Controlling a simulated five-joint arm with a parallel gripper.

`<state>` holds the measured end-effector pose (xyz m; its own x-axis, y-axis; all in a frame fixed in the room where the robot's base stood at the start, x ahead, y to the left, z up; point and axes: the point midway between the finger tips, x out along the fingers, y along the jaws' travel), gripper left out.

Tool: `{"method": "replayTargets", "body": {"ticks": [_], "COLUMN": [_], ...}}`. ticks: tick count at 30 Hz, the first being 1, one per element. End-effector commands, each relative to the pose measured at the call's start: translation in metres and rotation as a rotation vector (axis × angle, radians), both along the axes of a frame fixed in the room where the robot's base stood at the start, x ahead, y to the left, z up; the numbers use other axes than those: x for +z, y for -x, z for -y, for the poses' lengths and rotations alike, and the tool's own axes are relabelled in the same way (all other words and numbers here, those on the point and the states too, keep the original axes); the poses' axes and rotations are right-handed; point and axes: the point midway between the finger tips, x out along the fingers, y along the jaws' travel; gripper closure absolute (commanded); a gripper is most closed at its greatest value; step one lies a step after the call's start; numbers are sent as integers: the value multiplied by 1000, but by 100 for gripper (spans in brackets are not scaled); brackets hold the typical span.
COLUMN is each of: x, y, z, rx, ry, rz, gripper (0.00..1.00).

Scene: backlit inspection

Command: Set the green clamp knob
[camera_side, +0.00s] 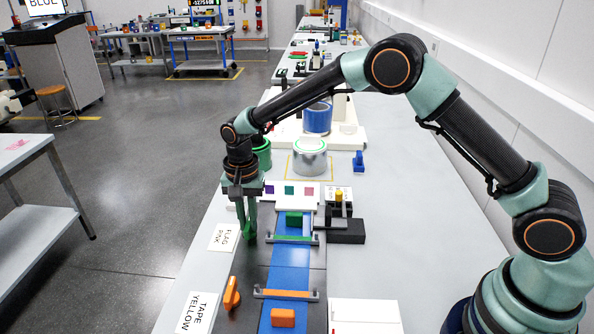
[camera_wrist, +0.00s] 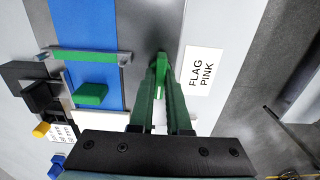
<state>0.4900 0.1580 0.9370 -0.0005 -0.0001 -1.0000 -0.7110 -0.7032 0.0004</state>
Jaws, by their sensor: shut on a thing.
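The green clamp knob (camera_side: 249,231) stands beside the left edge of the blue belt (camera_side: 288,256), level with a green bar (camera_side: 292,239) that crosses the belt. My gripper (camera_side: 247,217) points down over the knob with its fingers shut on it. In the wrist view, the knob (camera_wrist: 160,63) shows between the tips of my green fingers (camera_wrist: 159,82); its lower part is partly hidden by them. A green block (camera_side: 294,218) sits on the belt just behind the green bar. It also shows in the wrist view (camera_wrist: 91,93).
An orange knob (camera_side: 232,293) and orange bar (camera_side: 287,294) stand nearer the front, with an orange block (camera_side: 283,318) on the belt. Cards reading FLAG PINK (camera_side: 224,237) and TAPE YELLOW (camera_side: 197,313) lie left. A yellow-topped black fixture (camera_side: 345,223) stands right. A silver can (camera_side: 310,160) is behind.

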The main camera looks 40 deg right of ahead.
Motion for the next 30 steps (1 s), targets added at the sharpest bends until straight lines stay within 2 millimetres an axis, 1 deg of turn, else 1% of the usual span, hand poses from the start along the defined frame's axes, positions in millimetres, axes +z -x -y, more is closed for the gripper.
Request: {"method": "replayTargets", "body": {"ticks": [1,13,14,15,16,26,30], "x": [2,2,2,2,2,2,14], "y": [-1,-2,-2,-2,-2,-1,-1], "z": [0,1,1,1,1,0,0], "rx": [-8,-13,-13,-13,-13,-10,-10], "ry": [-1,-1,-1,-1,-1,-1,-1], "rz": [4,4,4,4,4,2,3], "gripper": [100,100,77,62,55,55,55]}}
